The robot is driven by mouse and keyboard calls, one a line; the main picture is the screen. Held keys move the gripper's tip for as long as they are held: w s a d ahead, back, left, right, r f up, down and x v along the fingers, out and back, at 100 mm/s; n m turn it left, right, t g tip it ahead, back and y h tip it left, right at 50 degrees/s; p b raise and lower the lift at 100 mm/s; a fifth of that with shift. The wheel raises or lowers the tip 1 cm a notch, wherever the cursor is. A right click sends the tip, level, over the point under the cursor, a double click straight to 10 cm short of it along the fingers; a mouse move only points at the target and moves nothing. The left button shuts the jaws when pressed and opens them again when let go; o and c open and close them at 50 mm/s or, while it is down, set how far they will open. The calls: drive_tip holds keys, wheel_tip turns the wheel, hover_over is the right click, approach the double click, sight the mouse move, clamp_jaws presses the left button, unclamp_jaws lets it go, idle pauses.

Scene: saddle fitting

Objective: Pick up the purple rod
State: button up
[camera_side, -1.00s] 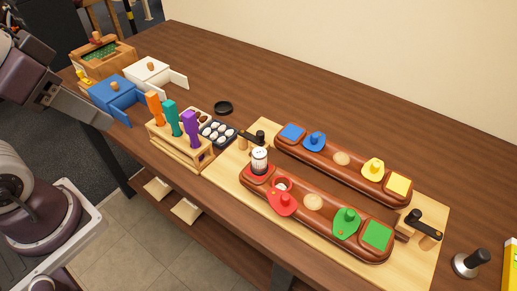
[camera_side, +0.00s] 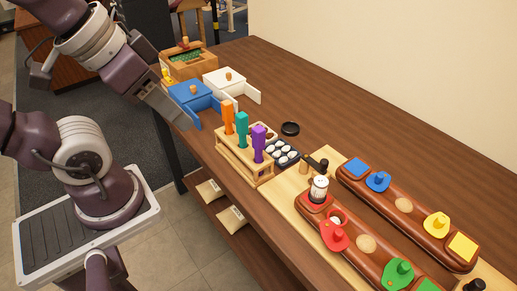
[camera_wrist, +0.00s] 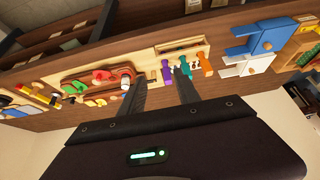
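The purple rod (camera_side: 258,143) stands upright in a light wooden rack (camera_side: 240,168), at its right end beside a teal rod (camera_side: 242,130) and an orange rod (camera_side: 227,118). In the wrist view the purple rod (camera_wrist: 171,58) shows beyond my fingertips, between them and towards the right one. My gripper (camera_wrist: 160,75) is open, with two dark fingers apart and nothing between them. In the side view it is up at the left, well away from the rack; its fingertips are hard to make out there.
A blue box (camera_side: 188,93) and a white box (camera_side: 226,84) with open doors stand behind the rack. A dark egg tray (camera_side: 284,152) and black disc (camera_side: 290,129) lie close to it. Brown holders with coloured pieces (camera_side: 404,205) fill the right.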

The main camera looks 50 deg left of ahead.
drive_tip(key=shift+o, duration=0.9)
drive_tip(key=m+g, duration=0.6)
drive_tip(key=m, duration=1.2)
hover_over(259, 145)
drive_tip(key=w+a, duration=0.1)
drive_tip(key=a, duration=0.1)
drive_tip(key=f, duration=1.1)
drive_tip(key=shift+d, duration=0.25)
wheel_tip(259, 145, down, 7)
drive_tip(key=shift+s+d+f, duration=0.1)
drive_tip(key=shift+d+f, duration=0.05)
drive_tip(key=shift+f, duration=0.05)
clamp_jaws()
